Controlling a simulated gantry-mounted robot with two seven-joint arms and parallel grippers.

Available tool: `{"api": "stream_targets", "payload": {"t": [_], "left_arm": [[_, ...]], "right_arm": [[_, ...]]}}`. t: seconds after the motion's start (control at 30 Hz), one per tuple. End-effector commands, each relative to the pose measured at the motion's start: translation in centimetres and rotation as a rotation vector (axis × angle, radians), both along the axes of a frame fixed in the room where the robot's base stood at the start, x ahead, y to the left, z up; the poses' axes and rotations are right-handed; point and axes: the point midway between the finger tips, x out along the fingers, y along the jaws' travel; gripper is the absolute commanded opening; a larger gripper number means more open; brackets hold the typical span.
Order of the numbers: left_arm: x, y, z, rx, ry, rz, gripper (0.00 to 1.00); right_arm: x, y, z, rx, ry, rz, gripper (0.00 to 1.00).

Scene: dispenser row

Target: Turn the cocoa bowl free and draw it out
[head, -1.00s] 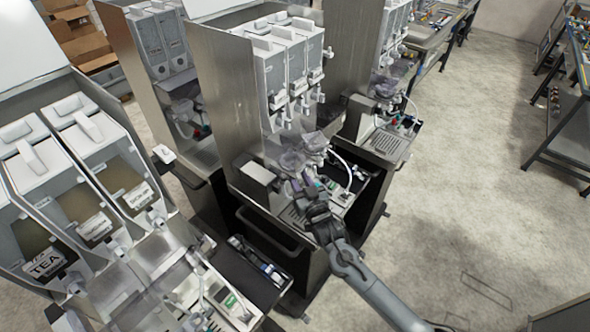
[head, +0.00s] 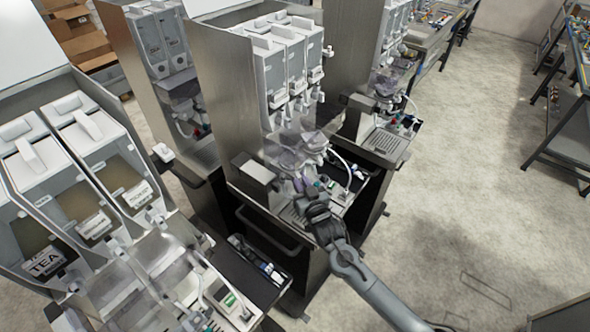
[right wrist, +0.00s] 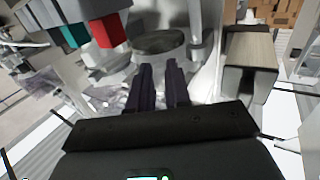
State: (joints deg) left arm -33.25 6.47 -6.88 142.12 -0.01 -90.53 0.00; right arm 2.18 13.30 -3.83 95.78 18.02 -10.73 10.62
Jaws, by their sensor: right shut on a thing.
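My right gripper (head: 304,188) is at the open front of the middle dispenser, just below its clear bowls. In the right wrist view its two dark fingers (right wrist: 158,86) stand a little apart, shut on a pale, see-through part. I take this to be the cocoa bowl (right wrist: 163,62); no cocoa label is readable. A round grey disc lies just past the fingertips. In the head view clear, faintly purple bowls (head: 284,157) sit under the hopper spouts, and the gripper partly hides this area. My left gripper is not in view.
White hoppers (head: 287,50) stand above the bowls. A drip tray (head: 291,211) is below the gripper. In the right wrist view, red and teal parts (right wrist: 108,30) are at upper left and a boxy block (right wrist: 250,62) at right. A tea dispenser (head: 45,262) stands at left.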

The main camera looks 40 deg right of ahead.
Motion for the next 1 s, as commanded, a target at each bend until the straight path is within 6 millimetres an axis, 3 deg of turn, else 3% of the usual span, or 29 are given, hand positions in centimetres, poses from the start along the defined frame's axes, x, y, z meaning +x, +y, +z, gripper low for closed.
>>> {"api": "stream_targets", "payload": {"t": [1.0], "left_arm": [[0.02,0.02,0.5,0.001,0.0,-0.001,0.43]], "right_arm": [[0.21,-0.14,0.03,-0.001,0.009,-0.001,0.0]]}}
